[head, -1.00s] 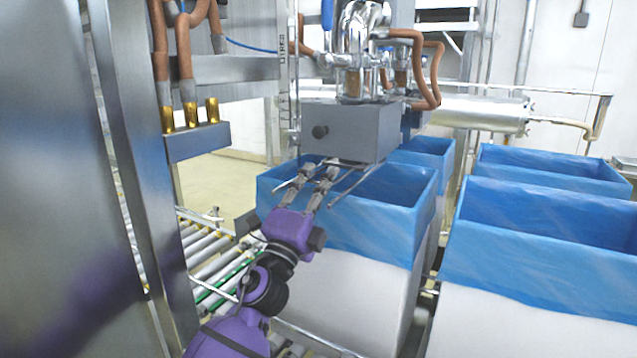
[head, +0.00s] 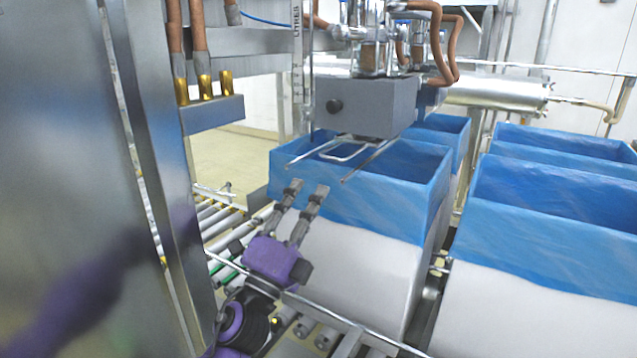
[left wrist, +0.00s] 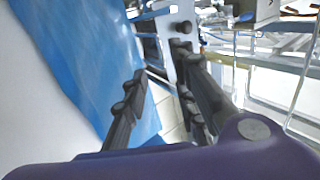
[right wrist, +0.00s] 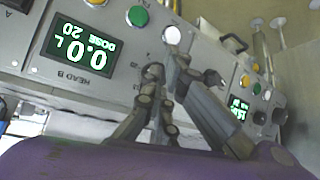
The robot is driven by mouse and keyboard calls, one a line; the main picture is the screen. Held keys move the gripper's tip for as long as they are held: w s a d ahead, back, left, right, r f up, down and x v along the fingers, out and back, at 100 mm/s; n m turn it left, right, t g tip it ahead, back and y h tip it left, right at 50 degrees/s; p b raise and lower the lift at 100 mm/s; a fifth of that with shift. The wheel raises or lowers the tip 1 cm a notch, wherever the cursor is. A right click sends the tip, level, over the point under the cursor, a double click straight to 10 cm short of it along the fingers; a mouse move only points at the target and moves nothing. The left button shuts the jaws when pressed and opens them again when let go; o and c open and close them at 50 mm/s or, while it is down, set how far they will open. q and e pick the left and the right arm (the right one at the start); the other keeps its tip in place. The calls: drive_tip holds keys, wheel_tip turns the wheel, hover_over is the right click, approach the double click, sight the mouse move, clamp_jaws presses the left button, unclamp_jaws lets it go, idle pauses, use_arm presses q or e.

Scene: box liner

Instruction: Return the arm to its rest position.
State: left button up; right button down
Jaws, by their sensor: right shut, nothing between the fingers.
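My left gripper (head: 307,190), purple with dark grey fingers, is in front of the near side of a white box (head: 350,265) with a blue liner (head: 400,205) folded over its rim. The fingers are apart with nothing between them, below the liner's rim. In the left wrist view the open gripper (left wrist: 160,62) has the blue liner (left wrist: 85,60) on its left; I cannot tell whether they touch. My right gripper (right wrist: 168,75) shows only in the right wrist view, shut and empty in front of a control panel (right wrist: 115,15) with green displays.
A grey filling head (head: 375,108) with wire arms hangs over the lined box. A roller conveyor (head: 215,218) and metal rail lie by my left arm. A steel post (head: 165,200) stands left. More blue-lined boxes (head: 540,240) stand right.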

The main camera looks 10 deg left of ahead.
use_arm(q)
drive_tip(key=shift+s+a+f, duration=0.15)
drive_tip(key=shift+s+f, duration=0.05)
drive_tip(key=shift+s, duration=0.2)
